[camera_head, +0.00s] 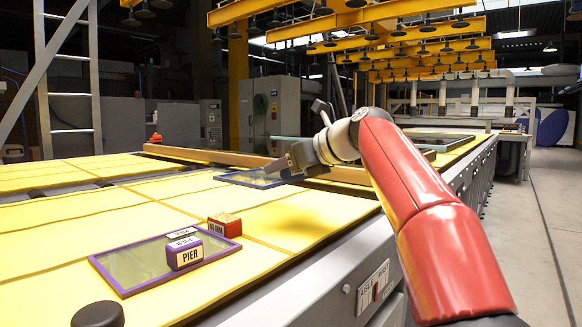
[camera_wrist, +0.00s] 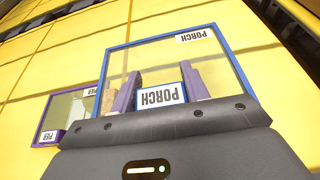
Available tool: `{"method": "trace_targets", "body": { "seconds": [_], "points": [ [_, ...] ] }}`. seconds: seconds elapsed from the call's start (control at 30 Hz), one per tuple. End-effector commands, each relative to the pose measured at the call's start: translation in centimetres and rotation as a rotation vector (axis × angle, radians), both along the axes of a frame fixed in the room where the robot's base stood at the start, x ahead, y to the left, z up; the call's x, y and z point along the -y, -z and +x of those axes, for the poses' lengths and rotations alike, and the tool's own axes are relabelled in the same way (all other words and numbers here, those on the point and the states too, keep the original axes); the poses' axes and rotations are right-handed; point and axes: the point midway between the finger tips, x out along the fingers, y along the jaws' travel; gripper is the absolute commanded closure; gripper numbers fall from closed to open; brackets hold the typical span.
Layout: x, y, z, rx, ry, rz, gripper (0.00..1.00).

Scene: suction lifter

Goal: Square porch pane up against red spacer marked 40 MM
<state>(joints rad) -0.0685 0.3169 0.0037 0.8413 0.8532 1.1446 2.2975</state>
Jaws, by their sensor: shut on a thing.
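The porch pane (camera_head: 248,180) is a glass sheet in a blue frame, on the yellow bed. In the wrist view the pane (camera_wrist: 150,58) carries a PORCH label at its corner. My gripper (camera_head: 286,168) is over the pane, its two fingers (camera_wrist: 160,85) either side of a block with a PORCH label (camera_wrist: 160,95), shut on it. The red spacer (camera_head: 225,225), tan on top and marked 40 MM, stands nearer the head camera, apart from the pane. A tan piece (camera_wrist: 107,101) beside the left finger may be this spacer; I cannot tell. The pane's near edge is hidden in the wrist view.
A purple-framed pane (camera_head: 123,271) with a purple PIER block (camera_head: 186,252) lies beside the spacer; it also shows in the wrist view (camera_wrist: 48,122). A long wooden beam (camera_head: 215,156) crosses behind the porch pane. Yellow bed between porch pane and spacer looks clear.

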Motion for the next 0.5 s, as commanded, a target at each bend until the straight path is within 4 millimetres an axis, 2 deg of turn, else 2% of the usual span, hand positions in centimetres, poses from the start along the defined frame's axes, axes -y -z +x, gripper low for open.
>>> {"method": "trace_targets", "body": {
  "seconds": [0.17,0.5],
  "points": [
    [0.1,0.7,0.0,0.003,0.001,0.002,0.91],
    [0.1,4.0,-0.1,0.003,0.001,0.002,0.91]
  ]
}}
